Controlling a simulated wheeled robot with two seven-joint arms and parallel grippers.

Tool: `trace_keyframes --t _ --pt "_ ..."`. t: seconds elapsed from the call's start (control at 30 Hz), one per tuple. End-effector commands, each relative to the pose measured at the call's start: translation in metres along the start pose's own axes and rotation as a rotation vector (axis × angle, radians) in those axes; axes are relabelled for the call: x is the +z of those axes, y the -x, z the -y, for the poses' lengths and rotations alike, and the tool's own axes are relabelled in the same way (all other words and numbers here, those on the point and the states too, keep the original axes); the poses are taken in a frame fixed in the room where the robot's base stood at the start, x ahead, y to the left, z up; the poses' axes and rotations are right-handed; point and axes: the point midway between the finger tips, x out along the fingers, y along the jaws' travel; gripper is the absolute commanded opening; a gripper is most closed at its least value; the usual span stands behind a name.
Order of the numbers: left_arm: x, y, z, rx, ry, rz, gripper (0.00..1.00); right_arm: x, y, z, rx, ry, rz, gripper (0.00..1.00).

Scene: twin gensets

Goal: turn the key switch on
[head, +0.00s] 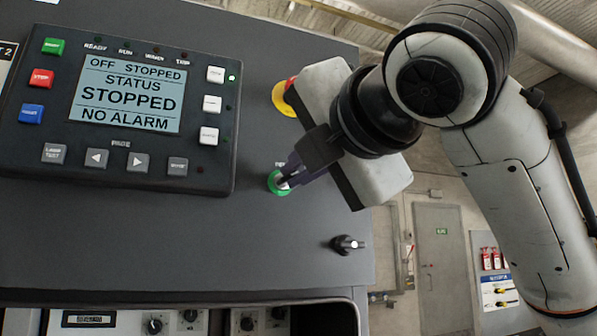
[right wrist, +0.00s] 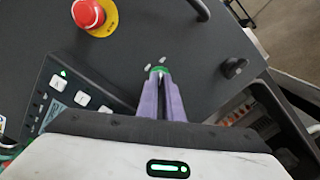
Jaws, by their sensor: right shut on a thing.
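The key switch, a round fitting with a green ring (head: 273,183), is on the dark sloping panel, below and right of the display unit. My right gripper (head: 289,179) reaches it from the right, its purple fingers shut on a small metallic part at the ring's centre, which looks like the key. The right wrist view shows the fingertips (right wrist: 160,75) together at the green ring (right wrist: 160,69). The fingers hide most of the key, so its turn angle cannot be told. The display (head: 127,93) reads OFF, STOPPED and NO ALARM. My left gripper is not in view.
A red emergency-stop button on a yellow base (head: 282,99) is just above my right gripper, partly hidden by it; its red head (right wrist: 87,13) shows in the right wrist view. A black rotary knob (head: 347,244) is below right. Bare panel (head: 150,235) lies left of it.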

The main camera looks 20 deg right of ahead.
Motion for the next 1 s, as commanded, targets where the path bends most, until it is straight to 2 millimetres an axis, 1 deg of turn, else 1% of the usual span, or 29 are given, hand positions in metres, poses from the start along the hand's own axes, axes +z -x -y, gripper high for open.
trace_keyframes --t 0.23,0.63,0.67,0.7,0.77,1.0 --pt "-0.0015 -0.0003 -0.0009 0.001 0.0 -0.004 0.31 0.0012 0.0003 0.0 0.001 -0.049 0.003 0.0" --pt "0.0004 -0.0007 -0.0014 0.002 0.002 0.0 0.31 0.0015 0.0002 0.0 0.001 -0.055 0.003 0.0" --pt "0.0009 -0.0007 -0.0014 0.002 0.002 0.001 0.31 0.0015 0.0003 0.0 0.001 -0.055 0.003 0.1" --pt "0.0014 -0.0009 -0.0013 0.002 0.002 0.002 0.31 0.0014 0.0002 0.0 0.001 -0.054 0.003 0.16" --pt "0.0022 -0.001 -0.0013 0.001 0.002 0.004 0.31 0.0013 0.0002 0.0001 0.001 -0.054 0.003 0.25" --pt "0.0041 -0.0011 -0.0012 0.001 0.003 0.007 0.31 0.0007 0.0001 0.0003 0.0 -0.052 0.001 0.25"
